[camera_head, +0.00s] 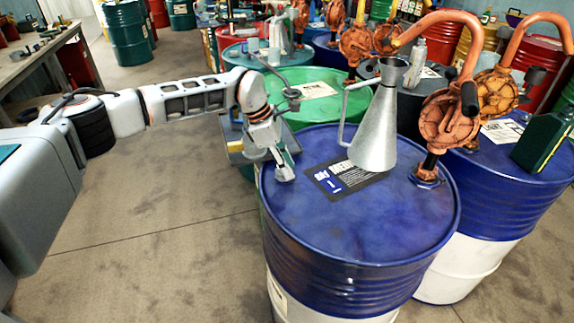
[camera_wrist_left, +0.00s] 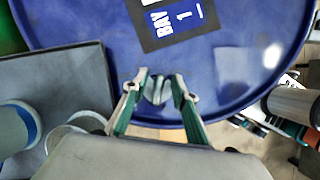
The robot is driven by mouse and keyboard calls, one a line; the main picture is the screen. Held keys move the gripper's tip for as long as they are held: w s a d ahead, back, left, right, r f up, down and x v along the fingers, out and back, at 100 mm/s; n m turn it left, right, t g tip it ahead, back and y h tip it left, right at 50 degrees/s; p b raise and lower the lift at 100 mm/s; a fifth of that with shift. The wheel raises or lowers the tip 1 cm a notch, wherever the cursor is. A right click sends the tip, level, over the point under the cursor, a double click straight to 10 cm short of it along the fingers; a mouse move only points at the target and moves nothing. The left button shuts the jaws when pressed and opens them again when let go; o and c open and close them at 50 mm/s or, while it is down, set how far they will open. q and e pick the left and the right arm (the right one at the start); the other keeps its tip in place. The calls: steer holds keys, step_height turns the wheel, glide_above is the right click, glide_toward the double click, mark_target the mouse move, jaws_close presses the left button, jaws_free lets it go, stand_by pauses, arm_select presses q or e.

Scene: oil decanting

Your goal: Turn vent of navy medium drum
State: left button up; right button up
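The navy drum (camera_head: 330,228) stands in the front middle of the head view, blue above and white below. Its top carries a dark label that reads BAY 1 in the left wrist view (camera_wrist_left: 178,18). My left gripper (camera_head: 285,172) points down at the drum top's left edge. In the wrist view my left gripper (camera_wrist_left: 160,78) has its two fingers apart. A small grey vent (camera_wrist_left: 157,90) lies between them near the rim, with a narrow gap seeming to show on each side. The gripper hides the vent in the head view. My right gripper is not in view.
A metal jug (camera_head: 374,130) and an orange hand pump (camera_head: 447,115) stand on the navy drum. A green drum (camera_head: 300,100) is behind it. A grey tray (camera_wrist_left: 60,85) with containers is left of the gripper in the wrist view. The floor at left is clear.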

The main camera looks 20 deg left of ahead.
arm_select(q)
steer(key=v, duration=1.2)
